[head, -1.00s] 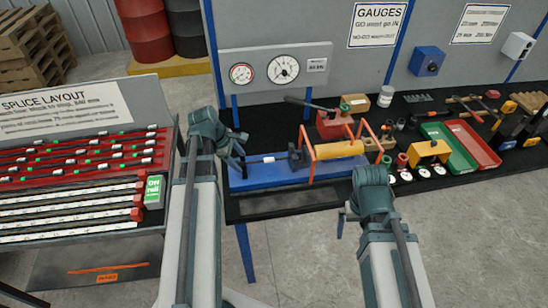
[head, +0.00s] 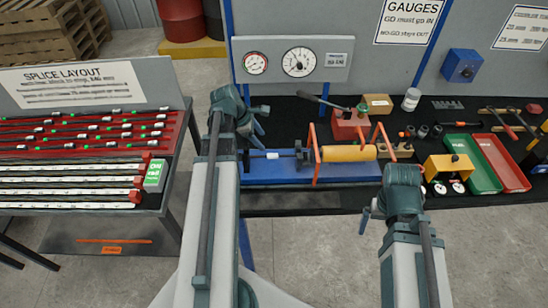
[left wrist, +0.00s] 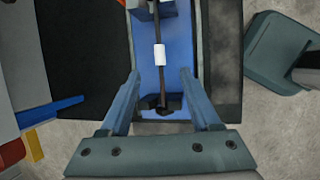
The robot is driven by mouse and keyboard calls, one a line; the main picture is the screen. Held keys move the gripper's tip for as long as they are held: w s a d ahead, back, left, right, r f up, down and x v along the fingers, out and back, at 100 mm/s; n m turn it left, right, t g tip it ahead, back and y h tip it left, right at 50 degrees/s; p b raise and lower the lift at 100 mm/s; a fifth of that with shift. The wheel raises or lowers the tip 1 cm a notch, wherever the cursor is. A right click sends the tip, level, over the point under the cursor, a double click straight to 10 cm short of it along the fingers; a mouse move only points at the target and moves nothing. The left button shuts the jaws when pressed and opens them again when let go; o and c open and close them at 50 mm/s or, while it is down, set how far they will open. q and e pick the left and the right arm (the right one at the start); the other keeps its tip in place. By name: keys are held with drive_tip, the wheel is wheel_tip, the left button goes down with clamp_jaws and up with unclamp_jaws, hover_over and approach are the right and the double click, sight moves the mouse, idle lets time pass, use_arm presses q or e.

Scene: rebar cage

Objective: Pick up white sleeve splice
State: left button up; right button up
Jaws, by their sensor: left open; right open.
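The white sleeve splice (head: 272,155) sits around a dark bar (head: 256,157) held along the blue fixture (head: 250,173) on the black bench. In the left wrist view the white sleeve (left wrist: 160,54) lies ahead of the fingers, near the middle of the picture. My left gripper (head: 258,119) is open and empty at the left end of the fixture. Its spread fingers (left wrist: 159,80) show on either side of the bar's line, apart from the sleeve. My right gripper (head: 367,216) is open and empty in front of the bench edge.
A yellow cylinder (head: 348,153) between orange frames stands on the right of the fixture. A green tray (head: 472,166) and a red tray (head: 505,165) lie further right. A red rack (head: 92,137) with several bars is at the left. Gauges (head: 291,61) hang behind.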

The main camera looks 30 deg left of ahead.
use_arm(q)
drive_tip(key=b, duration=0.6)
hover_over(273, 155)
drive_tip(key=s+a, duration=0.1)
drive_tip(key=s, duration=0.1)
wheel_tip(273, 155, down, 6)
drive_tip(key=shift+w+f, duration=0.1)
drive_tip(key=shift+f, duration=0.35)
drive_tip(key=b+x, duration=0.4)
drive_tip(key=shift+a+f, duration=0.2)
drive_tip(key=shift+f, duration=0.1)
drive_tip(key=shift+w+d+f+b, duration=0.15)
drive_tip(key=shift+f+b, duration=0.25)
drive_tip(key=shift+b, duration=0.15)
drive_tip(key=shift+r, duration=0.1)
clamp_jaws()
